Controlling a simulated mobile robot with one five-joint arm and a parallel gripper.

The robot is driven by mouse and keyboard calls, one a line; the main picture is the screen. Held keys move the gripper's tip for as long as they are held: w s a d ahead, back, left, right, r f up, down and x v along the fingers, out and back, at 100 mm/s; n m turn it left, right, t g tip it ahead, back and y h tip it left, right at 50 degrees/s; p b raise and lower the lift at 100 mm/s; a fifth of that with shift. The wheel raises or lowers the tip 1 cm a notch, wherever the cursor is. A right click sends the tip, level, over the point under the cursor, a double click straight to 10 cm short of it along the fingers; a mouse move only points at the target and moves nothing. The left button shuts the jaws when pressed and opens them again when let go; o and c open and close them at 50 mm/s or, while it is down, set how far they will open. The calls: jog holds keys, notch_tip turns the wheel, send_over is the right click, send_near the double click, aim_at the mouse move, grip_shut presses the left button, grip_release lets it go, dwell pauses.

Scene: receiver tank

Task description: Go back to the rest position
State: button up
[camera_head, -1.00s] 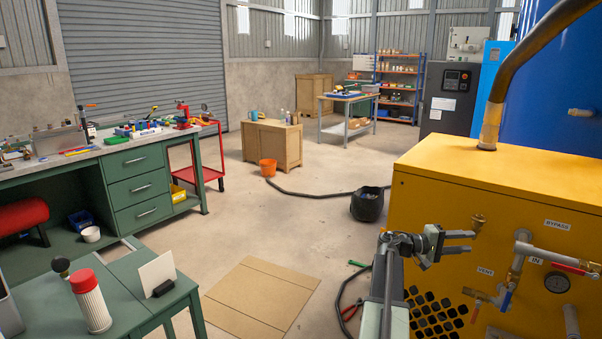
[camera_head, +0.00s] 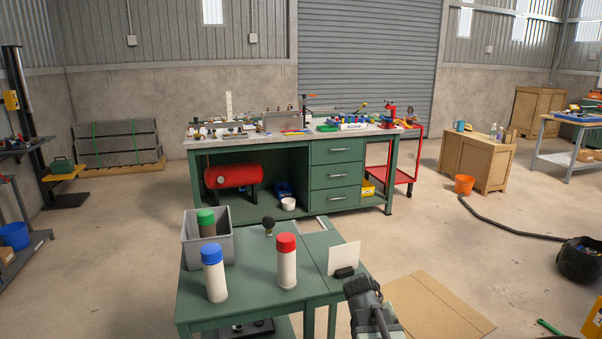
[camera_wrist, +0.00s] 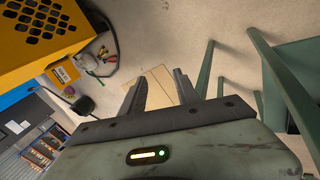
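My gripper (camera_wrist: 158,92) shows in the wrist view with its two dark fingers apart and nothing between them. Floor and a tan cardboard sheet show beyond the fingers. In the head view, part of my arm rises at the bottom, right of the green table (camera_head: 230,285); the fingers cannot be made out there. No object is seen in my grip.
The table holds a blue-capped cylinder (camera_head: 214,274), a red-capped cylinder (camera_head: 286,262), a grey bin (camera_head: 207,250) with a green-capped one, and a white card (camera_head: 344,258). The cardboard sheet (camera_head: 435,305) lies right. The yellow cabinet (camera_wrist: 40,35) is upper left in the wrist view.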

jog(key=s+a+f+g+y, duration=0.15)
jog(key=s+a+y, duration=0.35)
jog(key=a, duration=0.6)
notch_tip(320, 180, up, 22)
jog(key=p, duration=2.2)
jog(key=shift+s+p, duration=0.15)
jog(key=shift+p, duration=0.2)
jog(key=shift+f, duration=0.2)
